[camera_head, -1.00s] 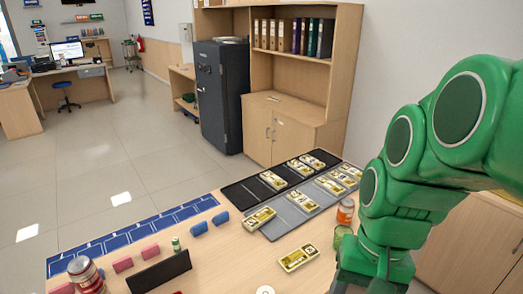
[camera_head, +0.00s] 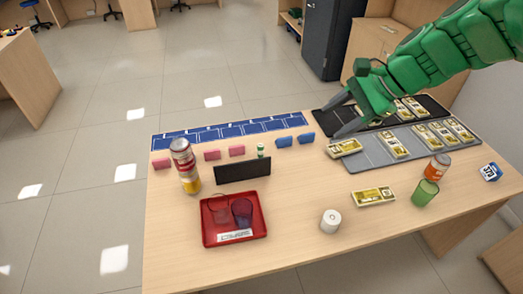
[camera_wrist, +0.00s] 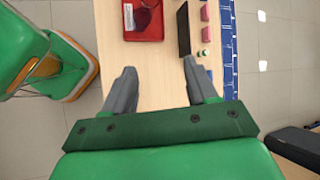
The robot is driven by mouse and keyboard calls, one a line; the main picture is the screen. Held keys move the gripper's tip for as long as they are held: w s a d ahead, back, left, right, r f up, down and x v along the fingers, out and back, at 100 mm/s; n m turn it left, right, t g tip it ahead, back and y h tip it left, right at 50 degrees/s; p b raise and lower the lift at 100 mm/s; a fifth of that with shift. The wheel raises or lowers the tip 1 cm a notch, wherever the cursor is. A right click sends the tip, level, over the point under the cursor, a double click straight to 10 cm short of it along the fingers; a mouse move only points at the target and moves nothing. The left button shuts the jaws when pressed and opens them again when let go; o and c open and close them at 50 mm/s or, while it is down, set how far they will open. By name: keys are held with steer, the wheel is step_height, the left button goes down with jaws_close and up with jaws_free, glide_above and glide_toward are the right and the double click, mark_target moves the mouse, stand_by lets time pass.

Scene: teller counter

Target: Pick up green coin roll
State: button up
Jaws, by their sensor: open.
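The green coin roll (camera_head: 261,150) is a small upright green cylinder with pale bands. It stands on the table behind the right end of the black panel (camera_head: 242,173), between pink and blue blocks. In the wrist view the coin roll (camera_wrist: 204,53) is small, just beyond the right fingertip in the picture. My gripper (camera_head: 338,118) is open and empty. It is above the back right of the table near the trays, to the right of the coin roll and apart from it. In the wrist view my gripper (camera_wrist: 160,68) has its fingers spread over bare tabletop.
Pink blocks (camera_head: 237,151) and blue blocks (camera_head: 284,141) flank the roll, before a blue strip (camera_head: 230,131). Stacked cans (camera_head: 184,165) and a red tray (camera_head: 234,238) stand left. Banknote bundles (camera_head: 373,196), a green cup (camera_head: 425,192) and an orange can (camera_head: 437,167) are right.

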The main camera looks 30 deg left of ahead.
steer(key=w+a+f+m+y, duration=0.1)
steer(key=w+a+m+y, duration=0.25)
steer(key=w+a, duration=0.6)
steer(key=w+a+f+m+y, duration=0.2)
steer(key=w+a+m, duration=0.3)
steer(key=a, duration=0.7)
glide_above(257, 155)
steer(key=w+d, duration=0.1)
steer(key=d, duration=0.6)
steer(key=shift+g+y, duration=0.25)
steer(key=shift+g, duration=0.05)
step_height(257, 155, down, 34)
steer(key=shift+w+a+r, duration=0.1)
steer(key=shift+r, duration=0.05)
steer(key=shift+x, duration=3.85)
steer(key=shift+w, duration=0.15)
jaws_close()
